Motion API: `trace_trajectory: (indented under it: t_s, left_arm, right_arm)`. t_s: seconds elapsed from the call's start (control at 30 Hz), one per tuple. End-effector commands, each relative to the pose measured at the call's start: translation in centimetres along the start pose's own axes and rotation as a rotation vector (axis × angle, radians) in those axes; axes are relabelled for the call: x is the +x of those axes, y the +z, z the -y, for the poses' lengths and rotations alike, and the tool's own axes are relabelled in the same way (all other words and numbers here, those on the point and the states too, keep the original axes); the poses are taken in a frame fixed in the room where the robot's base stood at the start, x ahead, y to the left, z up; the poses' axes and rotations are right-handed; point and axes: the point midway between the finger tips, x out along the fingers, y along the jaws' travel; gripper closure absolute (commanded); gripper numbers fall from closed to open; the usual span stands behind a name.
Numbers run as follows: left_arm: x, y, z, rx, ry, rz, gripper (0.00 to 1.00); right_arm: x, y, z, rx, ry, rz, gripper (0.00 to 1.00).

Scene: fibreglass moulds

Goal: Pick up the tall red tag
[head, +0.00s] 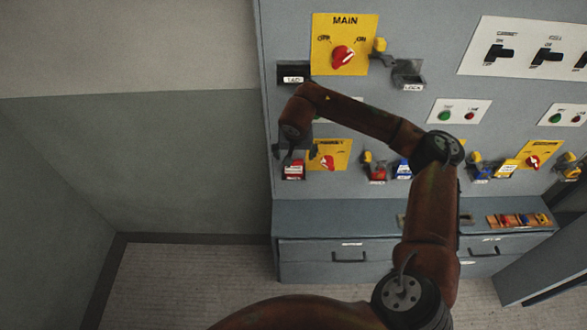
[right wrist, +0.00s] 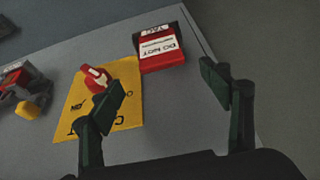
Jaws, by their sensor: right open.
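My right gripper (head: 294,154) is just above the tag in the head view. In the right wrist view its two fingers (right wrist: 162,92) are spread apart with nothing between them, and the tag lies beyond the fingertips. My left gripper is out of view.
A yellow MAIN plate with a red knob (head: 343,56) is above, with an empty-looking TAG holder (head: 294,75) and a LOCK holder (head: 408,76). More locks and tags hang to the right. A grey drawer ledge (head: 330,217) juts out below.

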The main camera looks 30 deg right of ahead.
Motion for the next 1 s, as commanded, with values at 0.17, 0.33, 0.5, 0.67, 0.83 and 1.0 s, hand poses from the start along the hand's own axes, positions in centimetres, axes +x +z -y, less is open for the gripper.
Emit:
trace_trajectory:
  t_s: [0.17, 0.33, 0.5, 0.67, 0.83, 1.0]
  left_arm:
    - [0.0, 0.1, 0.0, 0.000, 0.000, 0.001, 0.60]
    - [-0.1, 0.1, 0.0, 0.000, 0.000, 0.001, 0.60]
    - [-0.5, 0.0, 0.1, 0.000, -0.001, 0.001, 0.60]
    - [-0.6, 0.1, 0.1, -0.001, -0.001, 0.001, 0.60]
    - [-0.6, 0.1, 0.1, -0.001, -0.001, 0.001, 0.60]
    - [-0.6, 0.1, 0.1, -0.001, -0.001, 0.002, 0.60]
  right_arm:
    - [1.7, -0.2, -0.4, -0.006, 0.017, -0.003, 0.29]
    - [2.9, -0.1, -0.2, -0.005, 0.013, -0.004, 0.29]
    - [5.1, 0.2, 0.2, -0.004, 0.013, -0.001, 0.29]
    - [7.3, 0.2, 0.2, -0.004, 0.012, -0.002, 0.29]
    - [7.6, 0.2, 0.2, -0.005, 0.012, -0.005, 0.29]
    - [7.6, 0.2, 0.2, -0.005, 0.012, -0.004, 0.35]
